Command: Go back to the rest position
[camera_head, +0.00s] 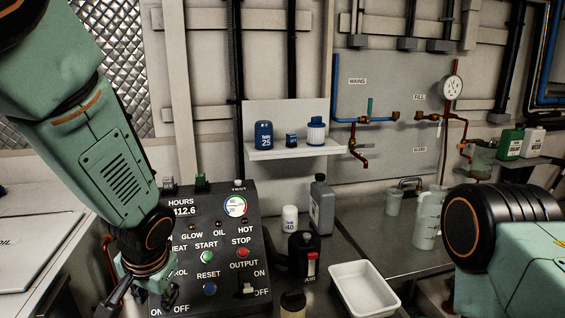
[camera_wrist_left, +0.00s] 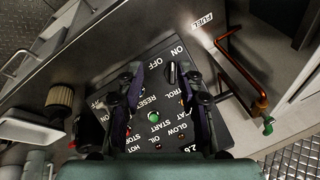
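My left gripper (camera_head: 122,292) hangs at the lower left in the head view, in front of the left edge of the black control panel (camera_head: 222,270). In the left wrist view its two dark fingers (camera_wrist_left: 160,82) stand apart, with the panel face (camera_wrist_left: 152,140) and green START button showing between them. Nothing is held between the fingers. I cannot tell how far the fingertips are from the panel. My right arm (camera_head: 500,240) shows at the right edge of the head view; its gripper is out of the picture.
A white tray (camera_head: 363,290), a black jug (camera_head: 304,250) and a grey bottle (camera_head: 321,206) stand right of the panel. A clear pitcher (camera_head: 427,220) stands near my right arm. A wall shelf (camera_head: 290,152) holds filters. In the wrist view a copper pipe (camera_wrist_left: 240,72) runs beside the panel.

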